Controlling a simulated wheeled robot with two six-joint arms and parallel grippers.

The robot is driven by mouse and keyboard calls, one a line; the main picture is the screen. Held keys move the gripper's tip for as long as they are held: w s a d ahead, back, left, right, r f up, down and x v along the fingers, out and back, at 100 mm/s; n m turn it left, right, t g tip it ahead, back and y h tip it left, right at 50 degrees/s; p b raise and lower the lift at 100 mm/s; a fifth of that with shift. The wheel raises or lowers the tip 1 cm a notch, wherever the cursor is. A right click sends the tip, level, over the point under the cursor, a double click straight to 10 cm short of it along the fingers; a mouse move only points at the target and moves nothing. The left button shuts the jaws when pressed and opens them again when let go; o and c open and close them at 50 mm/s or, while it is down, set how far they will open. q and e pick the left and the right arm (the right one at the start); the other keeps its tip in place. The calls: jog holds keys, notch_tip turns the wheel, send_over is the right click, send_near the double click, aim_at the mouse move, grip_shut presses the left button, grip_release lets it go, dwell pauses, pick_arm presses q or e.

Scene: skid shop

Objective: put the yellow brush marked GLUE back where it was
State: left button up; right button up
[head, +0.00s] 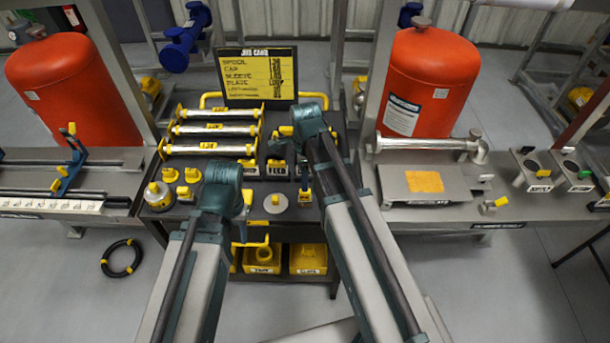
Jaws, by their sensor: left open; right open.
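I cannot make out for sure a yellow brush marked GLUE. A small metal piece with a yellow end (493,205) lies on the front of the right bench, but its marking is too small to read. Two labelled holders (538,176) stand further right on that bench; their labels are not clearly legible. My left gripper (236,192) is over the cart's left-middle part, and my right gripper (308,122) is over its back right part. Both are open with nothing visible in them; their fingers are mostly hidden by my own wrists.
The cart (160,232) carries yellow-ended rollers (212,130), several small yellow-topped parts and a job card sign (258,78). Yellow bins (308,259) sit below. The right bench (430,214) holds a metal pipe (428,144). A black ring (121,258) lies on the floor.

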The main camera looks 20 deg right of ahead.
jog(key=shift+r, duration=0.65)
jog(key=shift+s+a, duration=0.1)
jog(key=shift+s, duration=0.05)
pick_arm(q)
jog(key=shift+r, duration=0.55)
pick_arm(e)
jog(key=s+a+n, duration=0.5)
jog(key=s+n, duration=0.2)
jog(key=n, duration=0.5)
jog(key=s+a+n+h, duration=0.1)
jog(key=s+a+n, duration=0.4)
jog(key=n, duration=0.8)
jog(key=shift+s+a, duration=0.15)
jog(key=shift+s, duration=0.85)
pick_arm(q)
jog(key=shift+f, duration=0.1)
pick_arm(e)
jog(key=shift+f, duration=0.1)
